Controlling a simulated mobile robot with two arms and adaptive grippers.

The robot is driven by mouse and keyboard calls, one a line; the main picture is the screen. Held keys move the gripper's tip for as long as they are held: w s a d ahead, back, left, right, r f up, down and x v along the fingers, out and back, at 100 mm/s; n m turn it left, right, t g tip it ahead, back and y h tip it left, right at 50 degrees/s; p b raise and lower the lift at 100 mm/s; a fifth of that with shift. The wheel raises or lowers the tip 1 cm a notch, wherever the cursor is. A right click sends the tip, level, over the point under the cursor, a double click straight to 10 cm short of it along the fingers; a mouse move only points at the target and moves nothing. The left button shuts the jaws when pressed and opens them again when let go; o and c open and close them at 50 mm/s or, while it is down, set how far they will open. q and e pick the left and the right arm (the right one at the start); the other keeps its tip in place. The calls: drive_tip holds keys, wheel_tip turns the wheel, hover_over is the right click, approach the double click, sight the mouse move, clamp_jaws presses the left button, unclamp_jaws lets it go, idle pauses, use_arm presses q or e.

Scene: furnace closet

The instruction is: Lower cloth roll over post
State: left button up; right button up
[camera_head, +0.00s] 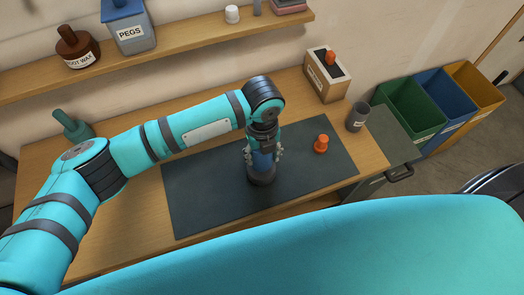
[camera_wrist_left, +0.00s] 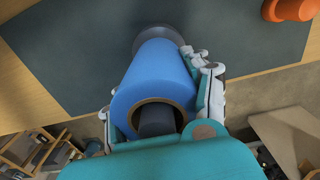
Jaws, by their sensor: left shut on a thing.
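The blue cloth roll (camera_head: 262,162) stands above the dark mat, below my left wrist; it also shows in the left wrist view (camera_wrist_left: 155,78). Its near end shows a brown core ring with the dark post (camera_wrist_left: 157,121) inside it, so the roll is around the post. The post's round dark base (camera_head: 262,179) rests on the mat below the roll and shows past the roll's far end in the wrist view (camera_wrist_left: 165,34). My left gripper (camera_head: 264,154) is shut on the roll, with fingers on both sides. Any gap between roll and base is hard to judge. My right gripper is not in view.
An orange peg-like piece (camera_head: 321,144) stands on the dark mat (camera_head: 205,200) to the right. A grey cup (camera_head: 357,116) and a wooden box (camera_head: 326,76) are on the wooden bench. Bins (camera_head: 410,107) stand at the right. A shelf (camera_head: 185,48) runs above.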

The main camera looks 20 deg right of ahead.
use_arm(q)
drive_tip(key=shift+f+b, duration=0.4)
drive_tip(key=shift+f, duration=0.3)
drive_tip(key=shift+r, duration=0.15)
drive_tip(key=shift+r+p, duration=3.75)
drive_tip(key=shift+r, duration=0.35)
drive_tip(key=shift+r+p, duration=0.35)
drive_tip(key=shift+r, duration=2.4)
drive_tip(key=shift+a, duration=0.1)
drive_tip(key=shift+f+b, duration=1.7)
drive_tip(key=shift+f, duration=1.25)
